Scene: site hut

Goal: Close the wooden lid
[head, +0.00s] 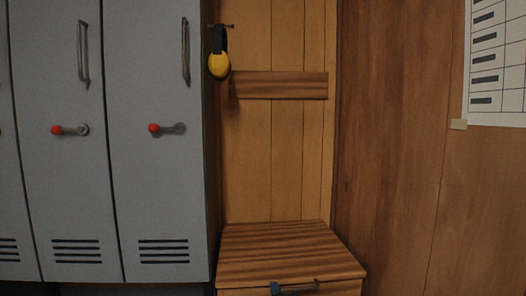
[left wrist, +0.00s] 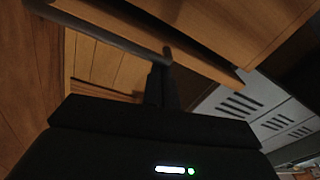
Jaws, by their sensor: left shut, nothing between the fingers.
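The wooden lid (head: 280,252) is a striped brown board on top of a wooden box (head: 345,290) at the bottom of the head view. It looks flat, but I cannot tell whether a gap remains under its front edge. A dark bar handle (head: 305,287) shows at the front, with a small blue piece (head: 275,288) at its left end. My left gripper (left wrist: 163,75) is shut and empty in the left wrist view, its dark fingertips close to the end of a dark bar (left wrist: 110,30) beside wooden boards. My right gripper is not in view.
Grey lockers (head: 160,210) with red-tipped handles stand left of the box; they also show in the left wrist view (left wrist: 245,110). Yellow ear defenders (head: 219,65) hang above, by a wooden wall strip (head: 278,86). A paper chart (head: 497,60) is on the right wall.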

